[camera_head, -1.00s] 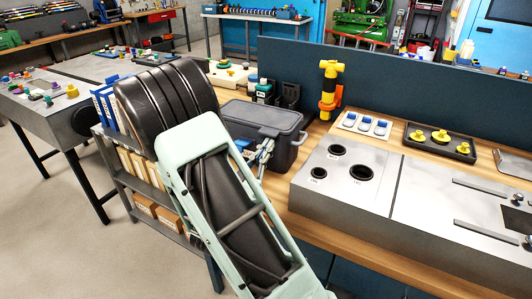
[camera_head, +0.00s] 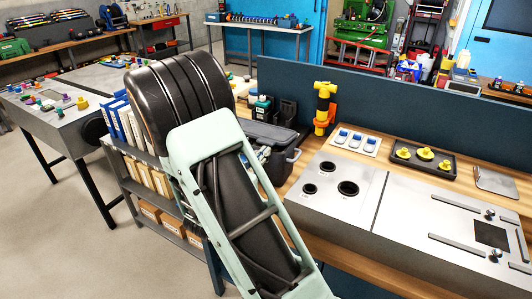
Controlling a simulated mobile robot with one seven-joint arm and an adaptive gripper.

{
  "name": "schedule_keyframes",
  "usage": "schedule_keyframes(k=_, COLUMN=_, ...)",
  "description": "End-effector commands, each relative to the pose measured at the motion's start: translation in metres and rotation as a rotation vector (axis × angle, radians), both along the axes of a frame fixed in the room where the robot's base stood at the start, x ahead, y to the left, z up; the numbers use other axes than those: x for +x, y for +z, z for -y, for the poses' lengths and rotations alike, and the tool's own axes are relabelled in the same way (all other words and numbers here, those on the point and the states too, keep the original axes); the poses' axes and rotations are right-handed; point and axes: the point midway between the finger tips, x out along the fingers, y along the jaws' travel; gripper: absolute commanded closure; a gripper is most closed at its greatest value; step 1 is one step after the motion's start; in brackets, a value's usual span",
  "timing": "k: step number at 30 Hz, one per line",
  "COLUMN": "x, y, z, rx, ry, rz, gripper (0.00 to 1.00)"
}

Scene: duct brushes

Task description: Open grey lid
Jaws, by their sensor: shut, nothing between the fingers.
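The grey lid (camera_head: 276,133) lies flat on top of a dark grey box (camera_head: 285,166) on the wooden bench, in the middle of the head view. My arm covers the left part of the lid and box. My gripper (camera_head: 263,153) shows only as a small metallic piece beside my pale green arm, in front of the box. It is shut and holds nothing. Its fingertips are mostly hidden, and I cannot tell whether they touch the lid or the box.
A metal panel with round holes (camera_head: 335,203) is in front. A black tray with yellow knobs (camera_head: 423,158) lies farther right. A dark blue partition (camera_head: 400,110) runs behind. Shelves (camera_head: 135,180) stand at left.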

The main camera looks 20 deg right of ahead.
Motion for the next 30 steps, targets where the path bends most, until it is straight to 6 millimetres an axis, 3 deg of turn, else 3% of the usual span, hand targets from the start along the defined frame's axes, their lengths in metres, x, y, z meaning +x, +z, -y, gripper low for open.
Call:
schedule_keyframes(k=1, x=0.004, y=0.018, z=0.001, rx=0.022, ry=-0.002, rz=-0.013, gripper=1.0)
schedule_keyframes(k=14, x=0.02, y=0.061, z=0.013, rx=0.237, ry=-0.002, rz=-0.181, gripper=1.0)
schedule_keyframes(k=30, x=0.053, y=0.121, z=0.055, rx=0.237, ry=-0.003, rz=-0.185, gripper=1.0)
